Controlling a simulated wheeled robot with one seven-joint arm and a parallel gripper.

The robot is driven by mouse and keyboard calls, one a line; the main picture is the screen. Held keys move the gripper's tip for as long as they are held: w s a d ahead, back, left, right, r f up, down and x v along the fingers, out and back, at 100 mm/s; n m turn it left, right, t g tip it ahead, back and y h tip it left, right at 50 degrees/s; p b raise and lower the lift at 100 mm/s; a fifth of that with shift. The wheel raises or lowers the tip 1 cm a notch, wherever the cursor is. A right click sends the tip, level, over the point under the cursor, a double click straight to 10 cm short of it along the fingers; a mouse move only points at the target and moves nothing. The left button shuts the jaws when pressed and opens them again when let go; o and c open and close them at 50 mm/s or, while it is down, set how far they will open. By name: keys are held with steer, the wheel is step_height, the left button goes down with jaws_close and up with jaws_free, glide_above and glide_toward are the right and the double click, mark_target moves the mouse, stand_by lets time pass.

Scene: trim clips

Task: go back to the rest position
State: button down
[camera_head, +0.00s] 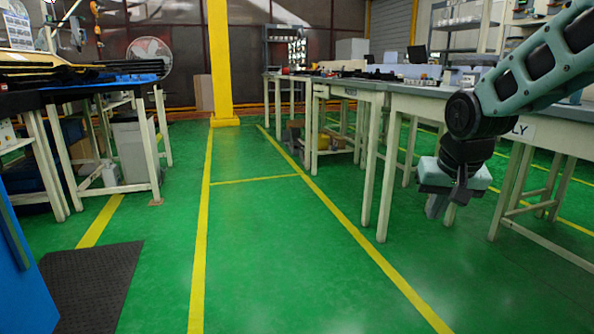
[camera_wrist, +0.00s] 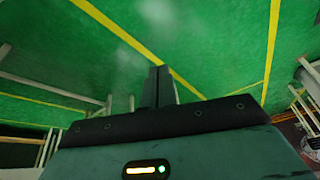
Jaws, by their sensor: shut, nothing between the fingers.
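My gripper (camera_head: 437,206) hangs at the right of the head view, at the end of my bent arm. It points down in front of the long workbench (camera_head: 400,88) and above the green floor. In the wrist view my gripper (camera_wrist: 158,72) shows its two dark fingers side by side, pressed together. Nothing is held between them. No trim clips can be made out in either view.
A table with dark and blue items (camera_head: 90,88) stands at the left. A yellow column (camera_head: 220,60) rises at the back. A dark floor mat (camera_head: 90,285) lies at the lower left. The green aisle (camera_head: 265,230) between yellow lines is clear.

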steer(key=s+a+f+n+g+p, duration=0.1)
steer(key=s+a+f+n, duration=0.15)
steer(key=s+a, duration=0.45)
steer(key=s+a+f+n+g+y, duration=0.15)
steer(key=s+n, duration=0.25)
steer(key=s, duration=0.8)
steer(key=s+a+f+n+g+h+p, duration=0.1)
steer(key=s+a+f+n+g, duration=0.15)
steer(key=s+a, duration=0.5)
step_height(320, 180, up, 39)
steer(key=s+d+p, duration=0.1)
steer(key=s+p, duration=0.1)
steer(key=p, duration=3.5)
steer(key=shift+s+d+f+n+t, duration=0.15)
steer(key=shift+d+f+n+t, duration=0.05)
steer(key=shift+d+n+t, duration=0.2)
steer(key=shift+y, duration=0.25)
